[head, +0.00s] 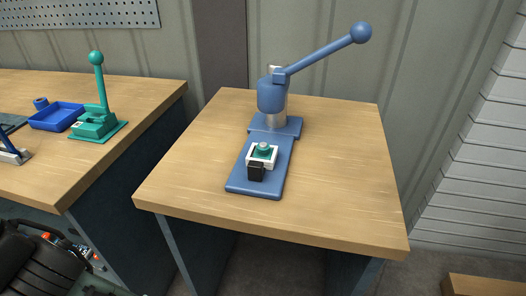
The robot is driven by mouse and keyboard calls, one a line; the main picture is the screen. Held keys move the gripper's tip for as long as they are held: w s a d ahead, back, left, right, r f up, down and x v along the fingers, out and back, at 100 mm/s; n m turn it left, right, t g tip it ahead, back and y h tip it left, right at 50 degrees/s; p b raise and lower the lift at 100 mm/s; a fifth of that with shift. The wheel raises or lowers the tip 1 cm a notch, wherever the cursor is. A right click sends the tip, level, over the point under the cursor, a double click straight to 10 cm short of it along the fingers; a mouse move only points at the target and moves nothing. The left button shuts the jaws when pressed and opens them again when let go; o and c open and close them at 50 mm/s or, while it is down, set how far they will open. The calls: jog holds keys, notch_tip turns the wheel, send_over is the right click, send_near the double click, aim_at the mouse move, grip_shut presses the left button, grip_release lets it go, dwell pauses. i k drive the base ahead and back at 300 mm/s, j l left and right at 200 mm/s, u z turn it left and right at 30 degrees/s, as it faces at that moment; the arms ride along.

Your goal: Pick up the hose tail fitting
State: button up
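I cannot tell for certain which thing is the hose tail fitting. A small blue round piece (41,103) stands at the back left edge of the blue tray (57,118) on the left bench. A small grey-topped green piece (263,149) sits in a white square holder (250,160) on the base of the blue lever press (272,97). The press's lever is raised to the right. Dark machine parts show at the bottom left, but no gripper fingers can be made out there.
The wooden table (345,170) under the press has clear room on both sides. A black block (256,173) stands at the front of the holder. A green lever device (97,120) stands right of the tray on the left bench (130,100). A gap separates the benches.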

aim_at(265, 153)
jog(key=i+j, duration=0.1)
jog(key=j, duration=0.35)
jog(key=i+j, duration=0.15)
jog(key=j, duration=0.35)
jog(key=j+z, duration=0.3)
jog(key=z, duration=0.15)
jog(key=j+z, duration=0.45)
jog(key=k+l+z, duration=0.1)
jog(key=z, duration=0.2)
jog(key=l+z, duration=0.25)
jog(key=i+j, duration=0.3)
jog(key=i+j+z, duration=0.1)
jog(key=i+j, duration=0.15)
jog(key=j, duration=0.15)
